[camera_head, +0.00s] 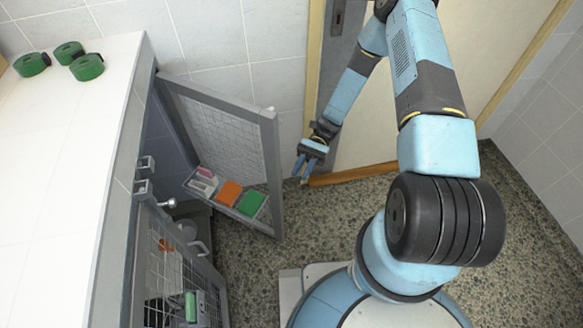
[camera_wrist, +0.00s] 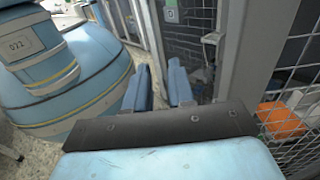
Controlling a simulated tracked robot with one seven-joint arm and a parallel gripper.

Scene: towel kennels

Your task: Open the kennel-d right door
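A grey-framed mesh door (camera_head: 276,185) stands swung out from the far end of the kennel row; it also shows at the right of the wrist view (camera_wrist: 235,50). A nearer grey-framed mesh door (camera_head: 175,248) is at the bottom left, also angled out, with a round knob (camera_head: 170,203) by its top.
A tray on the far door holds orange (camera_head: 229,193), green (camera_head: 250,203) and pale folded items. Green rolls (camera_head: 68,53) lie on the white kennel top (camera_head: 60,130). A cream door (camera_head: 365,125) stands behind my arm. Speckled floor (camera_head: 250,265) is clear between the kennels and my base.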

